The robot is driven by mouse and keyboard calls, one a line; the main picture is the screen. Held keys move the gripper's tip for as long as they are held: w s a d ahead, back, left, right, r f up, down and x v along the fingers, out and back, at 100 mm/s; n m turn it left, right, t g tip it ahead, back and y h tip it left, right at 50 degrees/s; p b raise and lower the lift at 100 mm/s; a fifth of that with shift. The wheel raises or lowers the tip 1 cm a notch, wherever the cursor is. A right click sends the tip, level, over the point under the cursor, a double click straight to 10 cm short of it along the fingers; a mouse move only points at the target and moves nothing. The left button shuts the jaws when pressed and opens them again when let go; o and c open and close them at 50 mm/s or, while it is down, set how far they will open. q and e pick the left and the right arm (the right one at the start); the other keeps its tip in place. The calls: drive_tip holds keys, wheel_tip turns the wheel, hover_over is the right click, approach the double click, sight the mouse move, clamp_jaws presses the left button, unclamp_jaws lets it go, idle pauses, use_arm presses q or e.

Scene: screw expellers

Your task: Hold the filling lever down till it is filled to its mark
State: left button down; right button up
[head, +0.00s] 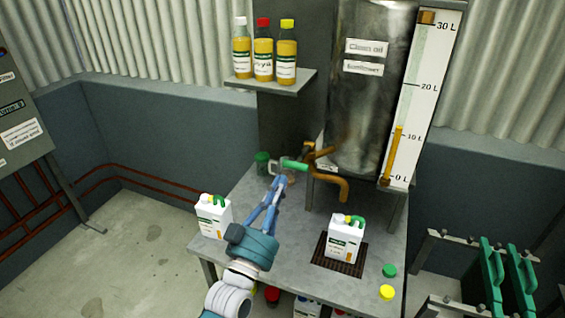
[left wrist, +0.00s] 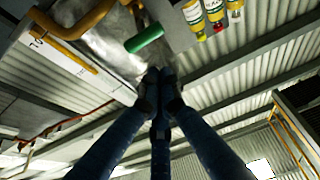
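The filling lever with its green handle (head: 294,166) sits on the brown tap (head: 318,160) in front of the steel tank (head: 365,90). The tap's spout (head: 343,187) points down above a white jug (head: 343,240) standing upright on a dark grate (head: 322,252). The jug's fill level cannot be seen. My left gripper (head: 278,182) has its fingertips together just below the green handle. In the left wrist view, the green handle (left wrist: 145,38) lies beyond the closed fingertips (left wrist: 158,76), with nothing visible between them. Contact cannot be told. My right gripper is out of view.
Another white jug (head: 212,216) stands at the table's left edge. A green cap (head: 389,270) and a yellow cap (head: 387,292) lie front right. Bottles stand on a shelf (head: 270,84) above. The tank gauge (head: 397,145) reads a little above 10 L.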

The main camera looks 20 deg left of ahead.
sight(303, 154)
use_arm(q)
drive_tip(key=shift+r, duration=0.75)
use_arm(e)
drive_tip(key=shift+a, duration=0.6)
use_arm(q)
drive_tip(key=r+p+x, duration=0.1)
drive_tip(key=p+x, duration=0.3)
drive_tip(key=x, duration=0.6)
drive_tip(key=f, duration=0.2)
drive_tip(key=s+f, duration=0.1)
drive_tip(key=f, duration=0.1)
drive_tip(key=shift+s+a+f, duration=0.1)
drive_tip(key=shift+s+f, duration=0.05)
drive_tip(key=shift+f, duration=0.25)
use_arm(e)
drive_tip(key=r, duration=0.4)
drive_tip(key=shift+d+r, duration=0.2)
